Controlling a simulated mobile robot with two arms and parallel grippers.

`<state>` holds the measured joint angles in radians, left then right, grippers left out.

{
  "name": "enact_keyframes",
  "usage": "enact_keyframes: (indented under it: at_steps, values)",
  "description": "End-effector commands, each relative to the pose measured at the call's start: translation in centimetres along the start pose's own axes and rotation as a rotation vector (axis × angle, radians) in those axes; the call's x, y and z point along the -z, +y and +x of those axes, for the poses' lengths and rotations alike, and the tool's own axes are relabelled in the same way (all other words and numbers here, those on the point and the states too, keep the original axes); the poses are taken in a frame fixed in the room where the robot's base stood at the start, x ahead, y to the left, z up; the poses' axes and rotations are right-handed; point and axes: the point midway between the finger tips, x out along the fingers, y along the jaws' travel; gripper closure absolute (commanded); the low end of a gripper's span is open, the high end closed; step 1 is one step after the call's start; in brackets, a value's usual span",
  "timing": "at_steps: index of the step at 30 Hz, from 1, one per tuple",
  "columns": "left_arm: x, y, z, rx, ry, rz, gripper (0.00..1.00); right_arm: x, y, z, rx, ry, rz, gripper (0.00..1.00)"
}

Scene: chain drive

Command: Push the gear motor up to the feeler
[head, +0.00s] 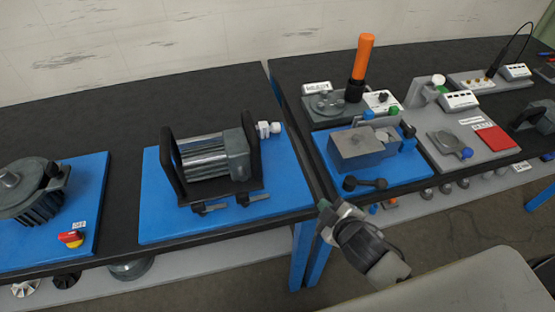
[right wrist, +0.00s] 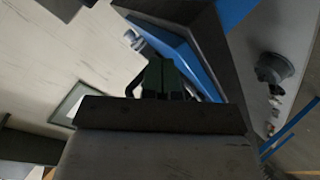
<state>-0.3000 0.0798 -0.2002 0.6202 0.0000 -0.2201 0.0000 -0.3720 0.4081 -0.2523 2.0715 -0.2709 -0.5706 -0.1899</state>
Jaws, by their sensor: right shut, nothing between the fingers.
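A grey machine with a silver ribbed drum (head: 203,156), which may be the gear motor, sits between two black upright plates on a blue board (head: 160,225). A small white fitting (head: 268,129) stands at its right; I cannot tell whether this is the feeler. My right gripper (head: 326,211) is shut and empty, in front of the gap between the two tables, right of this board and apart from the machine. Its dark fingers (right wrist: 165,79) show in the right wrist view. My left gripper is not in view.
Two black handles (head: 250,198) lie at the blue board's front. Left stands a finned motor (head: 35,190) with a red-yellow switch (head: 71,239). On the right table are a grey block (head: 362,147), an orange-topped post (head: 363,60) and a red plate (head: 496,139). The black tabletop behind the boards is clear.

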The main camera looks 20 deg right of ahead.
Motion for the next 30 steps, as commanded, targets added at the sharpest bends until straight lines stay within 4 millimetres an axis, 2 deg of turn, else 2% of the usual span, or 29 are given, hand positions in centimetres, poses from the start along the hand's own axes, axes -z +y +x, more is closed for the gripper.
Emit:
enact_keyframes:
  at_steps: [3, 8, 12, 15, 22, 30]
  values:
    - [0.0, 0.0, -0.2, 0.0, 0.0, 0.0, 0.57, 2.3, 1.7, 0.6, -0.053, 0.172, -0.174, 1.0]
    - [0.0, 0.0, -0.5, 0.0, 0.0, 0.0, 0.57, 5.6, 3.1, 0.3, -0.111, 0.448, -0.455, 1.0]
    - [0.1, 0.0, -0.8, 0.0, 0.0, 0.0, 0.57, 7.6, 3.1, -0.8, -0.13, 0.698, -0.706, 1.0]
    - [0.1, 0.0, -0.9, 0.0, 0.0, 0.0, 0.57, 8.1, 2.7, -1.6, -0.127, 0.822, -0.822, 1.0]
    - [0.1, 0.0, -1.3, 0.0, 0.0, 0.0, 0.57, 8.9, 2.3, -2.0, -0.122, 0.915, -0.902, 1.0]
    - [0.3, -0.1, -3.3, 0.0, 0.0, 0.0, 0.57, 12.7, 1.3, 0.9, -0.124, 0.915, -0.896, 1.0]
